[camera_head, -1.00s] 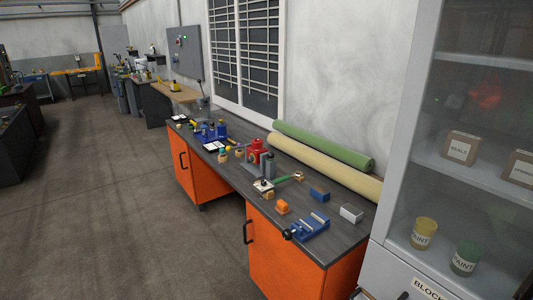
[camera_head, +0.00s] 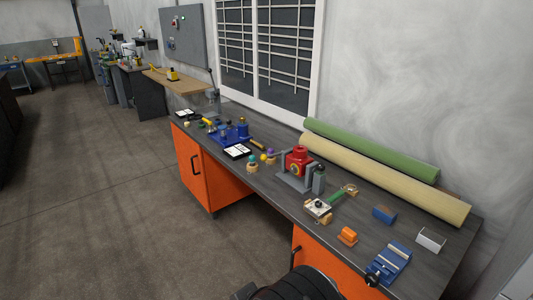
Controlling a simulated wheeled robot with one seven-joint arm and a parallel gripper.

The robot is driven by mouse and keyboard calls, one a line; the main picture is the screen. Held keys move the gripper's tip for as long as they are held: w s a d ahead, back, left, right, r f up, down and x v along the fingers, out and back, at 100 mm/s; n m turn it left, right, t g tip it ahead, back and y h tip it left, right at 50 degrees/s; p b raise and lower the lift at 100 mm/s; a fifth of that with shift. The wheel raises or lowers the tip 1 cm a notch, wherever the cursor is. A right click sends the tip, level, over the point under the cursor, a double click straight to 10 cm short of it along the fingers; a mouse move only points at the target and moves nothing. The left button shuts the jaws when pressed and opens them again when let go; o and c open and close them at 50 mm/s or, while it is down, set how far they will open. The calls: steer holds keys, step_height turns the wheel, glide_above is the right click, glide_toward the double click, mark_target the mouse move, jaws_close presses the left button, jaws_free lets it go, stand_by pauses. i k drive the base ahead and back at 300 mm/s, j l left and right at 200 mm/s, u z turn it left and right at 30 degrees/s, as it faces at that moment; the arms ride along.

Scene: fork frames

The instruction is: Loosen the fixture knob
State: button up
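The workbench (camera_head: 262,194) has a dark top and orange cabinets. On it a red block-like body with a yellow ring (camera_head: 297,163) sits in a grey bracket (camera_head: 291,183). In front of it is a small device with a pale plate and a dark round part (camera_head: 318,207), with a green bar (camera_head: 341,195) reaching right. A blue vise (camera_head: 390,262) with a dark knob-like end (camera_head: 373,277) is at the near right. I cannot tell which of these carries the fixture knob. My gripper's fingers are not in view; a dark rounded part, likely my arm, shows at the bottom edge.
A green roll (camera_head: 370,149) and a cream roll (camera_head: 385,178) lie along the wall. A blue fixture (camera_head: 233,133) is farther back. The floor on the left is clear.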

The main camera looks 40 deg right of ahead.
mark_target(321, 168)
steer(key=i+z, duration=0.15)
steer(key=i, duration=0.45)
steer(key=i+j+z, duration=0.2)
steer(key=i, duration=0.35)
steer(key=i+j+z, duration=0.15)
steer(key=i, duration=0.45)
steer(key=i+l+z, duration=0.1)
steer(key=i+z, duration=0.15)
steer(key=z, duration=0.25)
steer(key=i+z, duration=0.25)
steer(key=z, duration=0.2)
steer(key=i+j+z, duration=0.1)
steer(key=i+z, duration=0.2)
steer(key=z, duration=0.2)
steer(key=i+j+z, duration=0.2)
steer(key=z, duration=0.25)
steer(key=i+j+z, duration=0.15)
steer(key=z, duration=0.15)
steer(key=i+j+z, duration=0.2)
steer(key=i+z, duration=0.15)
